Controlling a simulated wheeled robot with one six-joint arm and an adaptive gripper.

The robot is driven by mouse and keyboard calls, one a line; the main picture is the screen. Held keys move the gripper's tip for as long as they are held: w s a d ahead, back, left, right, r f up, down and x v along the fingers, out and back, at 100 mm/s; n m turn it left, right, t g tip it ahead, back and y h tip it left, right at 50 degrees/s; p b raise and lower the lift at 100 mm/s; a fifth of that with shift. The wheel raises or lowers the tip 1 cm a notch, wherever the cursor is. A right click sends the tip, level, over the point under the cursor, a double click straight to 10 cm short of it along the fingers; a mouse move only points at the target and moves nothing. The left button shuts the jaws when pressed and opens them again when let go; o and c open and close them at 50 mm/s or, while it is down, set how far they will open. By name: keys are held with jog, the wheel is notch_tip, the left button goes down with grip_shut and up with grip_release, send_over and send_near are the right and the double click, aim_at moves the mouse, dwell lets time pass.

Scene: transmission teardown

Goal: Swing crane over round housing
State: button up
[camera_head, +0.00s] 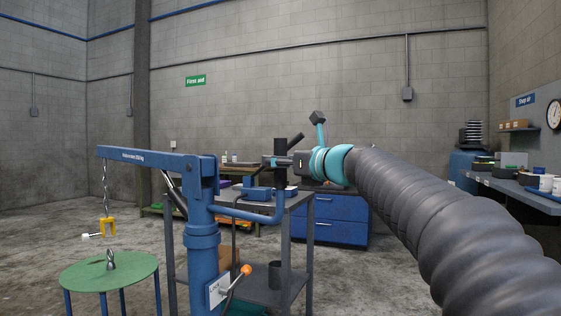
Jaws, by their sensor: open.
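The blue crane (203,215) stands upright at centre left. The clamp hangs above a green round table (85,272), on which a small metal part (111,260) shows. A curved blue bar (255,217) sticks out to the right from the crane's mast. My gripper (272,162) is open, above and behind that bar in the picture; its fingers are small and hard to make out. I cannot clearly identify a round housing.
A grey metal cart (293,240) stands behind the crane, with a blue box (257,193) on top. A blue drawer cabinet (340,218) is behind it. A workbench (520,192) runs along the right wall. Open floor lies left of the green table.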

grip_shut()
jog(key=shift+w, duration=0.1)
dwell(0.3)
